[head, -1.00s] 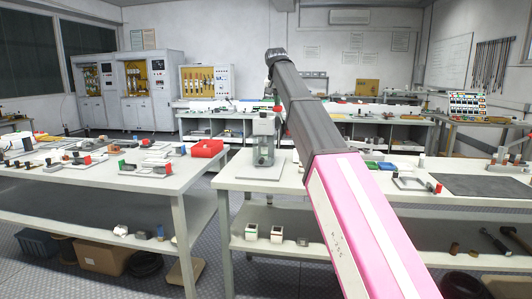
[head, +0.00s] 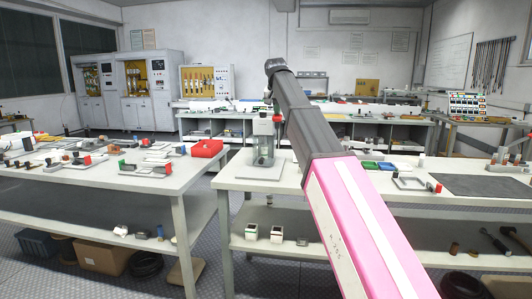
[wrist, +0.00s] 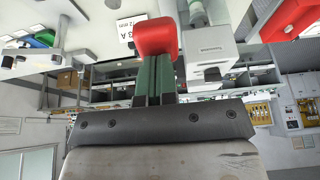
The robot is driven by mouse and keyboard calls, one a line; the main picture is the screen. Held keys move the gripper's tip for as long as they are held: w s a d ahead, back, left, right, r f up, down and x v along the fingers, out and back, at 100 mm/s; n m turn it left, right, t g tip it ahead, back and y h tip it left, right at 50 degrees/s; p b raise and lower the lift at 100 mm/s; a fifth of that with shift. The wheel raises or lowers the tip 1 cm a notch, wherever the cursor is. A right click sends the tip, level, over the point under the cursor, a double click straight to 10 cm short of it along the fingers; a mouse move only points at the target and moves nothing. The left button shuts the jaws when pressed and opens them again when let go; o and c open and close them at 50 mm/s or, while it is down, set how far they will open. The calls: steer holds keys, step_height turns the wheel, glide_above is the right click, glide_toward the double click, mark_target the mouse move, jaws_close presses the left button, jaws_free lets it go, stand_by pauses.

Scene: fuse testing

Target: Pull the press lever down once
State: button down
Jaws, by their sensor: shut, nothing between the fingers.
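The press (head: 264,143) stands on a pale base on the right-hand workbench in the head view. Its lever has a red knob (head: 277,118) beside the press head, close to my arm. In the wrist view the red knob (wrist: 155,37) is large, directly beyond the fingertips. My gripper (wrist: 153,62) has its two dark green fingers shut side by side, with nothing held between them. The tips meet the knob's edge in the picture; whether they touch it I cannot tell. In the head view my arm mostly hides the gripper.
A red tray (head: 206,148) and several small parts lie on the left bench. Green and blue bins (head: 378,166) and a dark mat (head: 487,185) are on the right bench. A gap separates the two benches. A white label card (wrist: 130,27) shows beside the knob.

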step_height(320, 180, down, 8)
steer(key=s, duration=0.1)
steer(key=shift+s+r, duration=0.25)
steer(key=shift+s, duration=0.05)
stand_by(1.3)
steer(key=shift+a, duration=0.1)
steer(key=shift+w+r, duration=0.45)
steer(key=shift+r, duration=1.55)
steer(key=shift+w+r, duration=0.45)
steer(key=shift+r, duration=1.6)
steer(key=shift+w+r, duration=0.45)
steer(key=shift+r, duration=1.85)
step_height(320, 180, up, 7)
steer(key=w, duration=0.1)
